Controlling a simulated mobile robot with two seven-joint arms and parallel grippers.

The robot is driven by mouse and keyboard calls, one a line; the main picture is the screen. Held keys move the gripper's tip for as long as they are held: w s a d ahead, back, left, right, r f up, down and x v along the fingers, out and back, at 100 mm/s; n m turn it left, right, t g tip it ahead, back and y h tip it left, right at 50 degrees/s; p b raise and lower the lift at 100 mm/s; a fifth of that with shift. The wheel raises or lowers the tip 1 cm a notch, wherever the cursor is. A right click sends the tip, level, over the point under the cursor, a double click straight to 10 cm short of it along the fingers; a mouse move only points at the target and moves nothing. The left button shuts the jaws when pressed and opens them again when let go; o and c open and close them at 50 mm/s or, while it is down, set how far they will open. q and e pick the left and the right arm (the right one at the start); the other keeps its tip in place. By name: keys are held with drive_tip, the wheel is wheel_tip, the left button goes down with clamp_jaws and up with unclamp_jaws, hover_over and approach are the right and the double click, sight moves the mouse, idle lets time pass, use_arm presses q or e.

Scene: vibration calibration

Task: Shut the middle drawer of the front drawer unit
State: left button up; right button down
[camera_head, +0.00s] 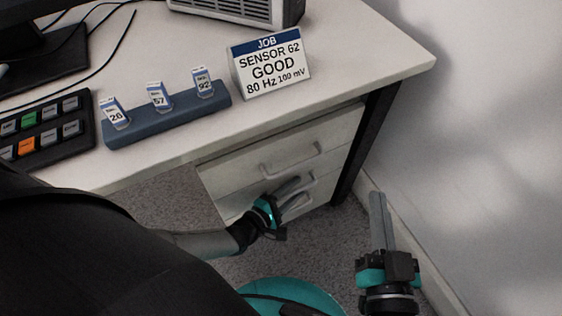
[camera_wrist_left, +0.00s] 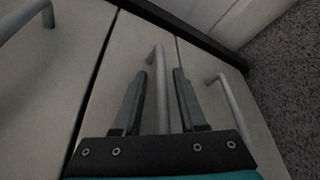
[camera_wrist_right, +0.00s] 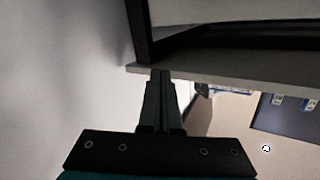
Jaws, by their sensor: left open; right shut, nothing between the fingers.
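The drawer unit (camera_head: 222,181) stands under the desk. Its top drawer (camera_head: 262,152) has a bar handle (camera_head: 290,160). The middle drawer (camera_head: 232,188) is below it, partly hidden by my left gripper (camera_head: 301,189). In the left wrist view, the middle drawer (camera_wrist_left: 118,70) shows a bar handle (camera_wrist_left: 161,80) between the open fingers of my left gripper (camera_wrist_left: 158,74), which are not closed on it. I cannot tell how far this drawer stands out. My right gripper (camera_head: 378,194) is shut and empty, right of the unit; it also shows in the right wrist view (camera_wrist_right: 160,72).
A dark desk leg (camera_head: 372,135) and the wall (camera_head: 480,160) are right of the unit. On the desk are a job sign (camera_head: 270,66), a blue holder (camera_head: 170,118) with three labelled sensors, and a button panel (camera_head: 40,135). Carpet (camera_head: 330,240) lies below.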

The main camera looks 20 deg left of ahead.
use_arm(q)
drive_tip(key=shift+a, duration=0.1)
drive_tip(key=shift+p+v, duration=0.5)
drive_tip(key=shift+v, duration=0.7)
drive_tip(key=p+v, duration=0.3)
drive_tip(key=v, duration=0.9)
drive_tip(key=shift+s+r, duration=0.15)
drive_tip(key=shift+s, duration=0.25)
use_arm(e)
drive_tip(key=d+f+g+h, duration=0.3)
drive_tip(key=d+g, duration=0.3)
drive_tip(key=g, duration=0.1)
drive_tip(key=shift+s+d+f+n+g+h, duration=0.25)
drive_tip(key=shift+s+d+n+g+h, duration=0.05)
drive_tip(key=shift+s+n+g+h, duration=0.1)
